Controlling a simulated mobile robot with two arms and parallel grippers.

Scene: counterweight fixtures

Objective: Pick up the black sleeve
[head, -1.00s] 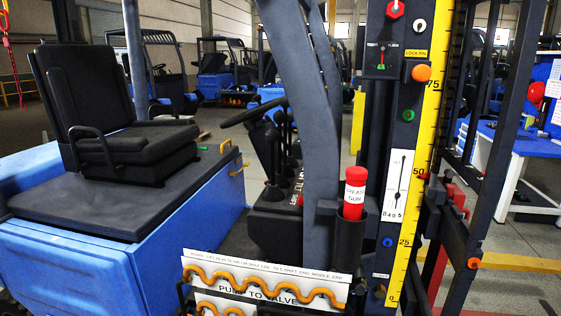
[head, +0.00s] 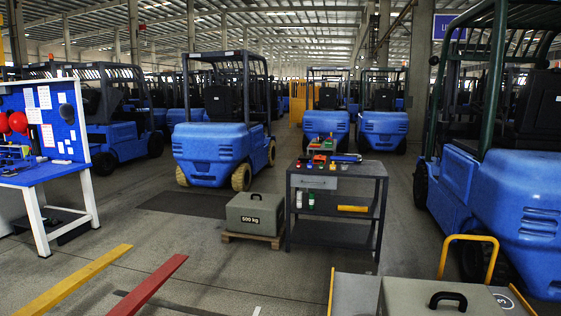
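I cannot make out a black sleeve in the head view. Small items in red, green, orange and blue lie on top of a dark grey cart (head: 376,171), too small to tell apart. Small bottles and a yellow item (head: 352,208) are on its middle shelf. Neither of my grippers is in view.
A grey 500 kg block (head: 254,214) sits on a pallet left of the cart. A blue workbench (head: 45,173) stands at left. Yellow (head: 75,281) and red (head: 150,285) bars cross the foreground. A grey handled block (head: 400,296) is front right. Forklifts (head: 219,147) stand around.

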